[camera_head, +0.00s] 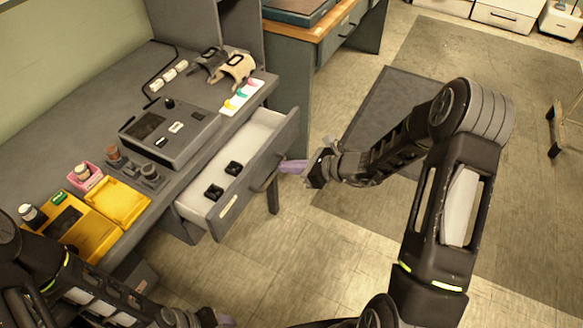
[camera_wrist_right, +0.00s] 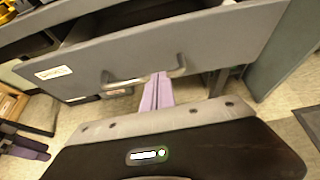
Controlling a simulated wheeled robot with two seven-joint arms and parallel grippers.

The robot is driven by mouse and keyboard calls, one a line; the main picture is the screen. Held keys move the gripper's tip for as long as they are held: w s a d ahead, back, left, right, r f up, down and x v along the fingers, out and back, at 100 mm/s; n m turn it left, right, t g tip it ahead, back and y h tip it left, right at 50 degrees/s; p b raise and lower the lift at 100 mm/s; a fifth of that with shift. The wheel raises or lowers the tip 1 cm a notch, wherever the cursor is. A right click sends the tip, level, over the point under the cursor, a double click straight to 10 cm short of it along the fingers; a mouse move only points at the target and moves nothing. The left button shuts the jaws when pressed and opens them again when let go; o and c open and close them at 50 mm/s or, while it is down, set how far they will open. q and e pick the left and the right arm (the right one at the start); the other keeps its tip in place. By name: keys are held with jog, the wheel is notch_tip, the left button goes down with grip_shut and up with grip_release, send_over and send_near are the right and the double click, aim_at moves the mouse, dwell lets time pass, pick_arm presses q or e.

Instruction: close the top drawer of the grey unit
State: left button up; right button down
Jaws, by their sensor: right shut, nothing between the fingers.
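The top drawer (camera_head: 250,180) of the grey unit (camera_head: 60,88) stands open, pulled out toward the right, with two small black objects (camera_head: 224,177) inside. Its front panel also shows in the right wrist view (camera_wrist_right: 180,50), with a bar handle (camera_wrist_right: 145,77). My right gripper (camera_head: 286,166) is at the drawer front beside the handle, its purple fingers shut and empty. In the right wrist view its fingertips (camera_wrist_right: 158,80) reach the handle; I cannot tell whether they touch. My left gripper (camera_head: 222,320) shows only partly at the bottom edge, and its fingers are unclear.
On the unit's top are a grey device (camera_head: 172,132), a yellow tray (camera_head: 116,202), a pink box (camera_head: 87,178) and a white strip with coloured items (camera_head: 242,97). A wood-topped desk (camera_head: 315,28) stands behind. The floor right of the drawer is open.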

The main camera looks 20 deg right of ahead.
jog(key=w+a+b, duration=0.1)
jog(key=w+a, duration=0.1)
jog(key=w, duration=0.1)
jog(key=w+a+b, duration=0.1)
jog(key=w+a, duration=0.2)
jog(key=w+a+b, duration=0.1)
jog(key=w+a, duration=0.1)
jog(key=w, duration=0.1)
jog(key=shift+a+f+b, duration=0.1)
jog(key=shift+a+b, duration=0.2)
jog(key=shift+b, duration=0.1)
pick_arm(q)
notch_tip(320, 180, down, 4)
jog(key=shift+f, duration=0.1)
pick_arm(e)
jog(key=shift+w+a+r, duration=0.1)
jog(key=shift+w+r, duration=0.05)
jog(key=shift+r, duration=0.1)
pick_arm(q)
jog(key=shift+s, duration=0.1)
pick_arm(e)
jog(key=shift+r, duration=0.1)
